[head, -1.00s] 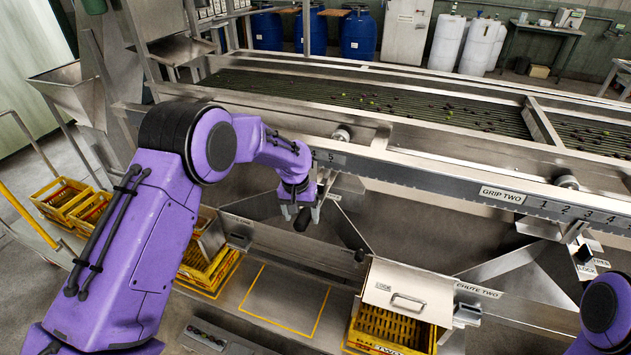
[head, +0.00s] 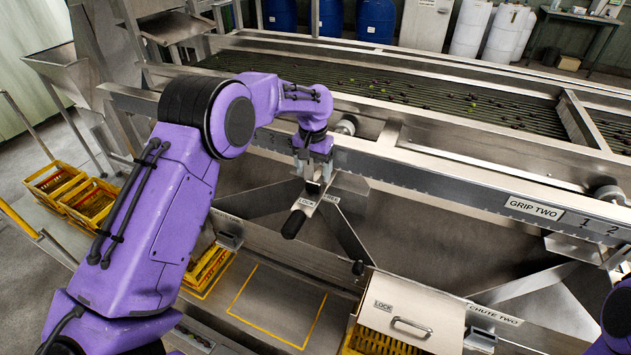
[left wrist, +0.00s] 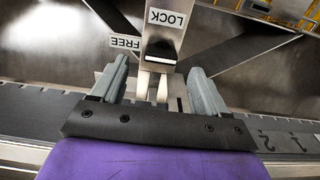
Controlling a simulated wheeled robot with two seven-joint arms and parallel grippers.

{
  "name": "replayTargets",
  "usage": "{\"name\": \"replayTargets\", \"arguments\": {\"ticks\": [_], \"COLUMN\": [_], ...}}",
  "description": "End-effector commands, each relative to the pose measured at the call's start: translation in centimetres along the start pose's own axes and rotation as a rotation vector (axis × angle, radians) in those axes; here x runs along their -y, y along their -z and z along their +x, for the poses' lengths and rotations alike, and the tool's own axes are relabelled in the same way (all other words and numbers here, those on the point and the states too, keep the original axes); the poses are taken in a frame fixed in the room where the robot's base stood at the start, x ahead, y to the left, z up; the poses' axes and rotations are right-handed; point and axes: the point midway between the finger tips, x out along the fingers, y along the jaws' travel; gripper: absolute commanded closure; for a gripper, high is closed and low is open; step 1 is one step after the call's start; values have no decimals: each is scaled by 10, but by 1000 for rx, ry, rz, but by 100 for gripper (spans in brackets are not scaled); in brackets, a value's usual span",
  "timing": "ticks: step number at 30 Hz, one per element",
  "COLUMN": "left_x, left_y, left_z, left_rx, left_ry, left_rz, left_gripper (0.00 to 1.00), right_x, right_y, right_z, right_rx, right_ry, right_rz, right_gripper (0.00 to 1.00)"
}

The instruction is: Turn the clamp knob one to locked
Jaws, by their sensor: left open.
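The clamp knob one (head: 313,186) is a small dark block below the machine's front rail, by a plate lettered LOCK and FREE (head: 330,198). In the left wrist view the knob (left wrist: 172,50) is black with a pale edge, with LOCK above it and FREE to its left. My left gripper (head: 312,168) is at the knob. In the left wrist view its two grey fingers (left wrist: 158,68) stand apart, with the knob around the gap at their tips. I cannot tell whether they touch it. My right gripper is out of view.
A black-ended handle (head: 293,224) hangs just below the knob. The steel rail (head: 430,178) runs close behind my left gripper. A lidded box (head: 405,308) and yellow crates (head: 90,200) stand lower down. The yellow-outlined floor patch (head: 277,305) is bare.

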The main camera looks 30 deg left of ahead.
Motion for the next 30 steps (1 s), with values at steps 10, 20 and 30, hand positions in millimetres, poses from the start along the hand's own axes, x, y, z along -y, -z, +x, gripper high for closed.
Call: {"name": "replayTargets", "arguments": {"ticks": [10,20,30], "left_x": [-1,-2,-3], "left_y": [0,0,1], "left_z": [53,55,55], "left_rx": [1,0,0], "left_ry": [0,-1,-1], "left_rz": [1,3,14], "left_gripper": [26,48,82], "right_x": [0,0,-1], "right_y": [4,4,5], "right_z": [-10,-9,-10], "right_rx": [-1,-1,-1], "right_ry": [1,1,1], "right_rz": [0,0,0], "right_gripper": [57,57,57]}}
